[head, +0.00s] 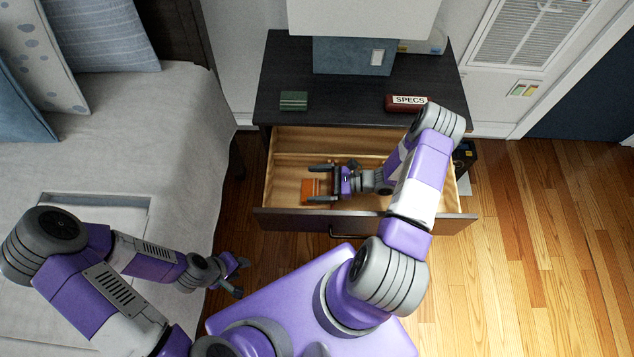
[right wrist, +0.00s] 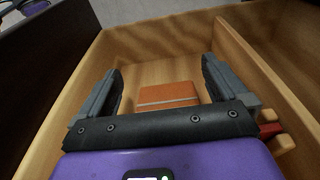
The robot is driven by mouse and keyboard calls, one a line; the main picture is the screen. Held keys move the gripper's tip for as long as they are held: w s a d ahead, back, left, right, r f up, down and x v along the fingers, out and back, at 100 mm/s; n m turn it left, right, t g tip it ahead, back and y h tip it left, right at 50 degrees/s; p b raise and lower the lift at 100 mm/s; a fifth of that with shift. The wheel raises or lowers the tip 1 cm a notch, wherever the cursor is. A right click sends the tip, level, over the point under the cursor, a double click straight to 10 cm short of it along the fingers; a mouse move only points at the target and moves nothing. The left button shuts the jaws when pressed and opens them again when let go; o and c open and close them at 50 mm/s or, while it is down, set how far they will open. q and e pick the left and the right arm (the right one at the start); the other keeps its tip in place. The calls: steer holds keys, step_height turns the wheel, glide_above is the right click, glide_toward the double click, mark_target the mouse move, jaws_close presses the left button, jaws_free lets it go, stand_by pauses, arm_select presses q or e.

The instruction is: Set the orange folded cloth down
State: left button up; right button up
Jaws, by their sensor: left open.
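The orange folded cloth (head: 309,190) lies in the left part of the open drawer (head: 290,219). In the right wrist view the cloth (right wrist: 168,93) shows a pale stripe and appears to rest on the drawer floor. My right gripper (head: 310,184) is inside the drawer, its fingers spread wide. In the right wrist view, gaps show between the cloth and both fingers of the right gripper (right wrist: 162,68). My left gripper (head: 238,277) is open and empty, low beside the bed, away from the drawer.
The dark nightstand (head: 350,104) carries a green box (head: 293,100), a red case marked SPECS (head: 406,102) and a blue lamp base (head: 352,57). A wooden divider (right wrist: 258,70) runs along the drawer, with red and wooden items (right wrist: 275,136) beyond it. The bed (head: 150,120) stands left.

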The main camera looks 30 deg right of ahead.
steer(key=shift+r+p, duration=0.5)
steer(key=shift+r, duration=0.1)
steer(key=p+v, duration=0.1)
steer(key=v, duration=1.1)
steer(key=shift+p, duration=0.35)
